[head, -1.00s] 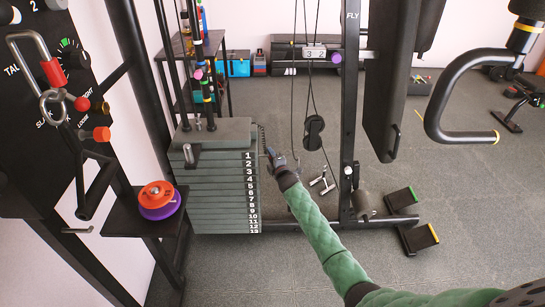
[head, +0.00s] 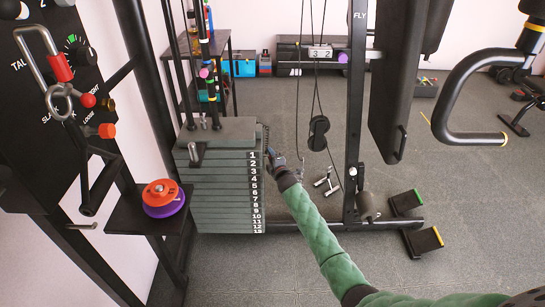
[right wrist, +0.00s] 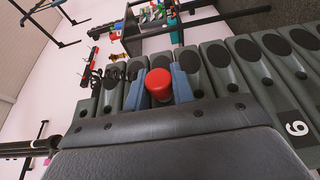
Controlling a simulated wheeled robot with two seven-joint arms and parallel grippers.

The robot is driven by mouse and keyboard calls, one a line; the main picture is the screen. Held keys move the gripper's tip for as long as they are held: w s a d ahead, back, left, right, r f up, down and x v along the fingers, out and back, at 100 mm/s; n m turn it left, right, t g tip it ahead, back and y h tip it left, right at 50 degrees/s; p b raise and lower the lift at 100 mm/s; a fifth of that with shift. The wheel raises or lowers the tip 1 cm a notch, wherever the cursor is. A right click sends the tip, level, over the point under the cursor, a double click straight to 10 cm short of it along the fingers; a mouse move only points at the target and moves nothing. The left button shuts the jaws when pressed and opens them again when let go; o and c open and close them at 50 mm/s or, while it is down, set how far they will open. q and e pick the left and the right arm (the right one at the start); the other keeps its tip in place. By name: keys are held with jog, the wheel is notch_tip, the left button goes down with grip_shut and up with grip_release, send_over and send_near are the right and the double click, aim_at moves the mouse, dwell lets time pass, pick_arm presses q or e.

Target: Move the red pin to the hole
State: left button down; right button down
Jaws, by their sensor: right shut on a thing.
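The red pin (right wrist: 159,84) shows its round red head in the right wrist view, between the two blue fingers of my right gripper (right wrist: 160,88). The gripper is shut on it. In the head view my right gripper (head: 273,158) is at the right side of the weight stack (head: 222,182), near the plates numbered 1 and 2, and the pin cannot be made out there. The wrist view shows dark round holes (right wrist: 244,50) in the plates. The pin's shaft is hidden behind its head, so I cannot tell whether it is in a hole. My left gripper is not in view.
A small shelf (head: 122,222) with orange and purple discs (head: 162,194) stands left of the stack. Cables and a black pulley (head: 318,131) hang to the right, before an upright post (head: 354,130). Open floor lies in front.

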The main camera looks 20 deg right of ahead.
jog(key=shift+a, duration=0.2)
jog(key=c, duration=1.1)
grip_release()
jog(key=shift+s+d, duration=0.15)
jog(key=shift+s, duration=1.8)
jog(key=shift+s+d, duration=0.15)
jog(key=shift+s, duration=1.75)
